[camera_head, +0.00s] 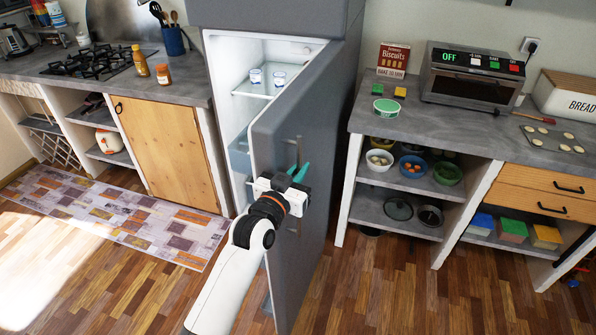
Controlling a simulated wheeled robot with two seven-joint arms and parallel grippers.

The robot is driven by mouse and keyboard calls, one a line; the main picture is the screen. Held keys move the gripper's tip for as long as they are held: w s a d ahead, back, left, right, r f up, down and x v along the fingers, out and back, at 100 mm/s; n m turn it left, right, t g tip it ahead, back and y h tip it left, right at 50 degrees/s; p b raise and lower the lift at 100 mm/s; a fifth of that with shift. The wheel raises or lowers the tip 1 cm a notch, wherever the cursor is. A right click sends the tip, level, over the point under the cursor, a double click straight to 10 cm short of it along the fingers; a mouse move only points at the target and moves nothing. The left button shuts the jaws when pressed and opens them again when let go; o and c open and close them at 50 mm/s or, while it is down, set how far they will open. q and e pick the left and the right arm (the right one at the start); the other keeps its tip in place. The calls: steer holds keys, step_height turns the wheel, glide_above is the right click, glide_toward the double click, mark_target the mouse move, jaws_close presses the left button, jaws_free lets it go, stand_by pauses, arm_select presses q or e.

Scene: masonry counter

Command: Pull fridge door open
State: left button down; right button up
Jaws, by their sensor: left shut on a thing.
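The grey fridge door (318,135) stands well open, swung out toward me, with its outer face to the right. The lit fridge interior (222,75) shows to its left, with a shelf holding two small white-and-blue containers (267,77). My left gripper (298,172), with teal fingertips, is at the door's handle (298,150) on the outer face. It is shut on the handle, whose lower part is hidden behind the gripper. My right gripper is not in view.
The right counter (440,125) with a toaster oven (473,75) and open shelves of bowls stands close to the door's right. A left counter (115,80) has a gas hob. A patterned rug (120,215) lies at left. The wooden floor (390,290) in front is clear.

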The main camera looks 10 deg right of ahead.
arm_select(q)
steer(key=shift+r, duration=0.35)
steer(key=c, duration=1.8)
jaws_free()
steer(key=shift+w+d+f, duration=0.1)
steer(key=shift+w+f, duration=0.05)
steer(key=shift+f, duration=0.05)
steer(key=b+v, duration=0.2)
steer(key=v, duration=1)
